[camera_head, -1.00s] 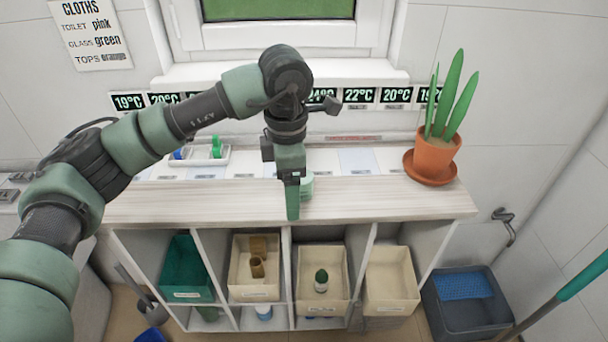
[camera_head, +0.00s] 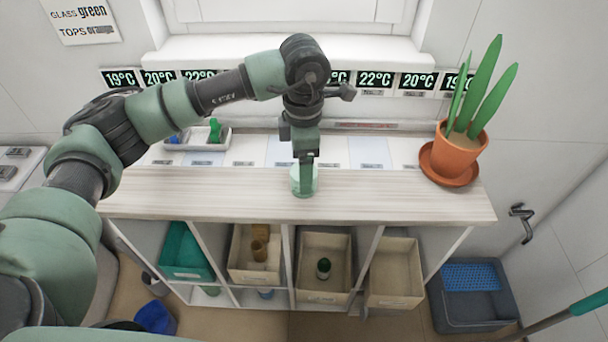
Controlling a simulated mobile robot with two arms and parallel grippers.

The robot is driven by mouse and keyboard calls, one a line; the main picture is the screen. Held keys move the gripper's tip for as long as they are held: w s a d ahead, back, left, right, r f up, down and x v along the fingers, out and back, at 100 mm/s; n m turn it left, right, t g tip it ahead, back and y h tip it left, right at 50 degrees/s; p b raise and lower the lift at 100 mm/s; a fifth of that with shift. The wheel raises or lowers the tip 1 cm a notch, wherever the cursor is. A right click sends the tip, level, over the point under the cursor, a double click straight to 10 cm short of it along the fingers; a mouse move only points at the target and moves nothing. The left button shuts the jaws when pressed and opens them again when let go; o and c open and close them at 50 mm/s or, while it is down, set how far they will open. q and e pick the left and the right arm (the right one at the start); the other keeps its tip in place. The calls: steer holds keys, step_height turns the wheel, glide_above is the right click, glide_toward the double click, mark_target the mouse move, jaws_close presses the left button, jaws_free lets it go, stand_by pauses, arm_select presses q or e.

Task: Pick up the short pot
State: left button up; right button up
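A short pale green pot (camera_head: 298,188) stands on the wooden top of the cart (camera_head: 400,203), near its middle. My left gripper (camera_head: 305,180) comes down from above, directly over the pot, with its fingers at the pot and covering part of it. From this angle I cannot tell whether the fingers are apart or closed on it. The pot looks upright and appears to rest on the top. My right gripper is not in view.
A potted plant (camera_head: 458,152) on an orange saucer stands at the right end. A white tray (camera_head: 196,142) with small green and blue items lies at the back left. Bins (camera_head: 325,240) fill the shelf below. The right part of the top is clear.

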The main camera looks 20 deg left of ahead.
arm_select(q)
steer(key=shift+w+a+f, duration=0.1)
steer(key=shift+f, duration=1.4)
steer(key=c, duration=1.2)
steer(key=shift+c, duration=1.2)
steer(key=shift+r, duration=0.1)
